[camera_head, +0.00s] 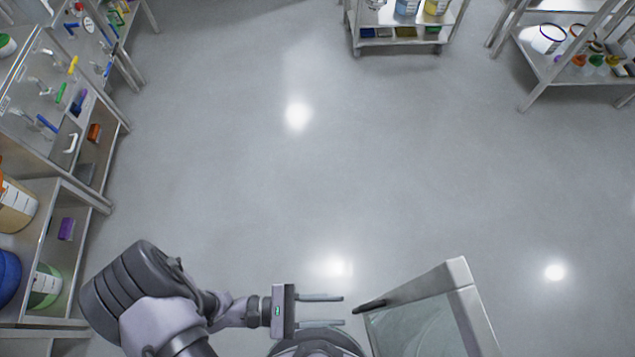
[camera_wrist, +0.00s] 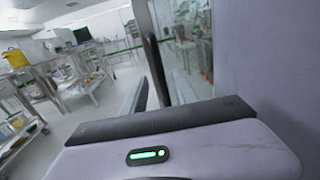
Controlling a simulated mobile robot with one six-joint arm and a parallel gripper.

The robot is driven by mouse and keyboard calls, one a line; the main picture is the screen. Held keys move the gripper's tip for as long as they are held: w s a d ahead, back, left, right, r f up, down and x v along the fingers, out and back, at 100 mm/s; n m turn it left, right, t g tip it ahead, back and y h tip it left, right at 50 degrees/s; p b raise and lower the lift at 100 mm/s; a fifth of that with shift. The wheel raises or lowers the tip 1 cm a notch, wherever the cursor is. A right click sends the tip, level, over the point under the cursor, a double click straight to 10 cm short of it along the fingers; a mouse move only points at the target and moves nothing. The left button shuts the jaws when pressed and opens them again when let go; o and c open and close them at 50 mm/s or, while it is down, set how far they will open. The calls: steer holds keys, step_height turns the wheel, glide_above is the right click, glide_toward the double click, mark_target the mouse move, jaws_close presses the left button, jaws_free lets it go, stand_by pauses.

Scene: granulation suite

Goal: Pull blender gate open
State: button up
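The blender gate (camera_head: 415,325) is a clear panel in a pale metal frame at the bottom right of the head view. A dark bar handle (camera_head: 370,305) sticks out from its left edge. In the wrist view the glass panel (camera_wrist: 185,55) stands upright with the dark handle (camera_wrist: 156,68) along its left side. My gripper (camera_head: 343,310) points right at the handle, its two fingers parallel and apart, with nothing between them. The handle's near end lies just beyond the fingertips and appears not to be touched. Most of the fingers are hidden in the wrist view.
Metal shelving (camera_head: 112,205) with tools and tubs stands along the left. A cart (camera_head: 400,42) and a rack (camera_head: 540,75) with containers stand at the back. The grey floor (camera_head: 290,170) between them is clear.

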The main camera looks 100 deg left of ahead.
steer(key=s+d, duration=0.2)
steer(key=s, duration=0.9)
steer(key=shift+p, duration=0.3)
steer(key=shift+d, duration=0.1)
